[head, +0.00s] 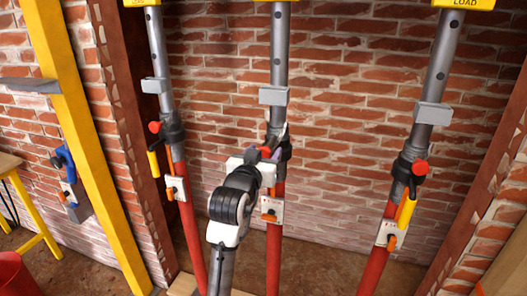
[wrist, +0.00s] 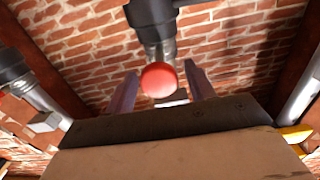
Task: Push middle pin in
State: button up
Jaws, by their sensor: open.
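The middle prop (head: 277,55) is a grey tube above a red lower tube. The middle pin's red round knob (wrist: 160,79) shows between my gripper's two fingers (wrist: 161,70) in the wrist view. The fingers are apart, one on each side of the knob, and I cannot tell whether either touches it. In the head view my gripper (head: 273,154) is at the middle prop's dark collar, and my wrist hides most of the pin. How far the pin sits in its hole is not visible.
The left prop (head: 157,45) and right prop (head: 440,65) have red knobs (head: 154,127) (head: 420,168) and yellow handles (head: 153,163) (head: 406,212). A brick wall (head: 345,100) stands behind. A yellow post (head: 75,110) with a blue tool (head: 65,160) is at left.

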jog(key=shift+c, duration=0.4)
grip_shut()
jog(key=x, duration=0.5)
jog(key=shift+w+d, duration=0.15)
jog(key=shift+w, duration=0.2)
jog(key=shift+r, duration=0.15)
jog(key=shift+c, duration=1)
grip_release()
jog(key=shift+o, duration=1.4)
jog(key=shift+w, duration=0.15)
